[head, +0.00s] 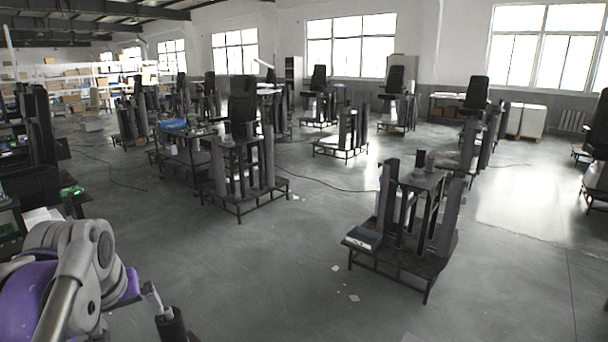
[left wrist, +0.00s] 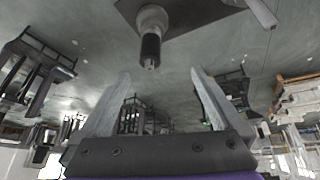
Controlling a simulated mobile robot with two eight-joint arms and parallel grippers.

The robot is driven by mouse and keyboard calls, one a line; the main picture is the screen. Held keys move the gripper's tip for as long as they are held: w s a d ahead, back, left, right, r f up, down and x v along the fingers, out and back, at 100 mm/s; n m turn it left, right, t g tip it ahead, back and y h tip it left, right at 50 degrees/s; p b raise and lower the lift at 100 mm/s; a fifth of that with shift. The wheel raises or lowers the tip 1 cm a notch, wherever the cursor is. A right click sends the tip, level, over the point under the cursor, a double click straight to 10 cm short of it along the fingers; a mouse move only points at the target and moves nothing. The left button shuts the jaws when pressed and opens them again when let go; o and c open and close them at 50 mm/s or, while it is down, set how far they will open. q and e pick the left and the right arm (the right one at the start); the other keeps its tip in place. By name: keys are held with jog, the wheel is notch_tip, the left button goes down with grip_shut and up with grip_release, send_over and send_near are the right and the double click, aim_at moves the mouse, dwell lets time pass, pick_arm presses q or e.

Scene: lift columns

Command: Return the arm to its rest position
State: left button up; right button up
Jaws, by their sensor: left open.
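My left arm (head: 65,285), grey and purple, is bent at the lower left of the head view. My left gripper (head: 155,299) shows at its end as a pale finger beside a purple part. In the left wrist view its two grey fingers (left wrist: 160,76) stand wide apart with nothing held between them. My right gripper is out of view.
A black stand with columns (head: 402,262) is at the right, with a dark box (head: 362,238) on its base. Another stand (head: 240,200) is in the middle. A dark bench (head: 75,202) is close behind the left arm. Grey floor (head: 265,290) between is mostly clear.

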pick_arm(q)
jog(key=s+d+f+m+b, duration=0.1)
jog(key=s+d+f, duration=0.3)
jog(key=f, duration=0.7)
jog(key=s+d+f+m+h+b, duration=0.1)
jog(key=s+d+f, duration=0.3)
jog(key=f, duration=0.8)
jog(key=s+d+f+m+h+b, duration=0.1)
jog(key=s+d+f+m+b, duration=0.2)
jog(key=s+f, duration=0.3)
notch_tip(320, 180, down, 6)
jog(key=shift+d+r+m, duration=0.1)
jog(key=shift+d+m, duration=0.2)
jog(key=shift+d, duration=0.1)
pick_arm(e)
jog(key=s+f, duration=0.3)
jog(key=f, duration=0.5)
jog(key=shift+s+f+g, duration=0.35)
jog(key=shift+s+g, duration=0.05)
pick_arm(q)
jog(key=shift+c, duration=0.2)
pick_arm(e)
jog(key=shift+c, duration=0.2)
